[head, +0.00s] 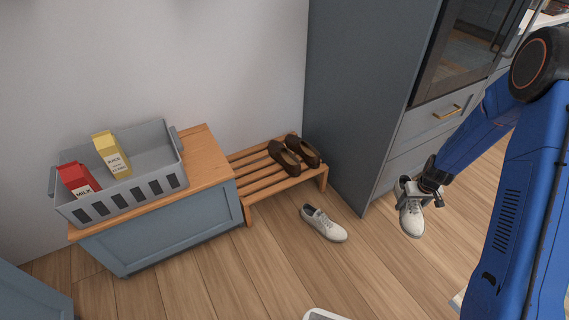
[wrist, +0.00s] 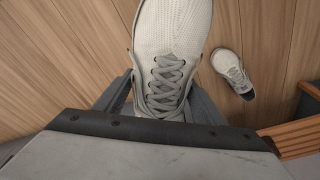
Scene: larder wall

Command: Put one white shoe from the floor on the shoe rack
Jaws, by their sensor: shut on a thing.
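My gripper (head: 421,197) is shut on a white shoe (head: 411,219), in front of the tall grey cabinet. In the wrist view the held shoe (wrist: 172,30) fills the top middle, its grey laces between the two fingers of my gripper (wrist: 158,98). A second white shoe (head: 323,224) lies on the floor in front of the rack; it also shows at the right of the wrist view (wrist: 232,72). The wooden slatted shoe rack (head: 262,180) stands against the wall, with a pair of brown shoes (head: 293,155) on its right part. Its left part is bare.
A blue bench with a wooden top (head: 209,160) adjoins the rack on the left. It bears a grey crate (head: 140,196) with a red milk carton (head: 77,180) and a yellow carton (head: 111,154). The tall grey cabinet (head: 362,90) rises right of the rack. Floor in front is mostly free.

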